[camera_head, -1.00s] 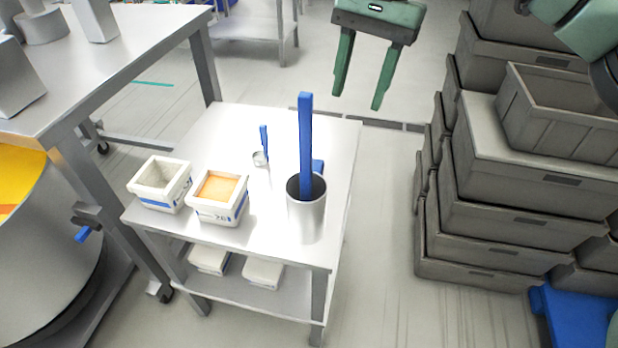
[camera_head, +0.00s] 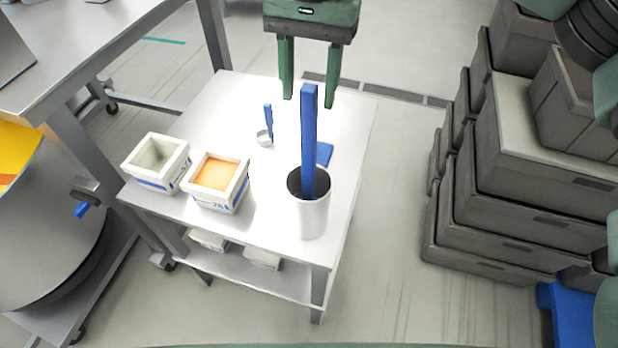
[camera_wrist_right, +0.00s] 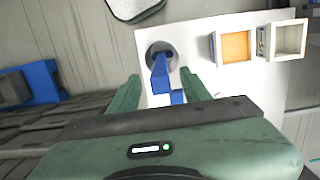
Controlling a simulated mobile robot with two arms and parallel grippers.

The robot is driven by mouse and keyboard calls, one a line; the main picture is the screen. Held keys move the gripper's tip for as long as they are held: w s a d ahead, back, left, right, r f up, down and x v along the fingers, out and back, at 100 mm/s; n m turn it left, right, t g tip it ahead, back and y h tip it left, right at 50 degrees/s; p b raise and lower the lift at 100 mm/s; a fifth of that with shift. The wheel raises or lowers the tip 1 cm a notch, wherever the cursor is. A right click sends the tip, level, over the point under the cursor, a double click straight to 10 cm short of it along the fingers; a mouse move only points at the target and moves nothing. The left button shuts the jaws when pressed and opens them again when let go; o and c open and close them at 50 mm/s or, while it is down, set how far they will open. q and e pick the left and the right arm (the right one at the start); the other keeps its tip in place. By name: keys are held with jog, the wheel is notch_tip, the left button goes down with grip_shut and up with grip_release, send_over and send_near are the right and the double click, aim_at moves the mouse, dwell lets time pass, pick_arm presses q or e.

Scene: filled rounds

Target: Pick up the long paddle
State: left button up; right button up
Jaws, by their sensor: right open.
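The long blue paddle (camera_head: 309,140) stands nearly upright in a white and metal cylindrical container (camera_head: 312,215) on the small white table (camera_head: 340,130). Its lower end is hidden inside the container. My right gripper (camera_head: 308,98) is open, its two green fingers pointing down around the height of the paddle's top in the picture. In the right wrist view the paddle (camera_wrist_right: 161,75) shows between the open fingers (camera_wrist_right: 158,88), apart from both, with the container (camera_wrist_right: 151,50) beyond. My left gripper is not in view.
Two white boxes, one empty (camera_head: 140,178) and one with orange contents (camera_head: 205,201), stand left of the container. A small cup with a blue handle (camera_head: 268,120) and a flat blue piece (camera_head: 325,153) are behind. Grey crates (camera_head: 500,215) are stacked at the right.

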aim_at(308, 113)
notch_tip(308, 113, down, 4)
jog(key=shift+r+p, duration=0.1)
jog(key=shift+p, duration=0.75)
jog(key=shift+f, duration=0.6)
jog(key=shift+s, duration=0.15)
grip_shut()
jog(key=shift+r, duration=0.2)
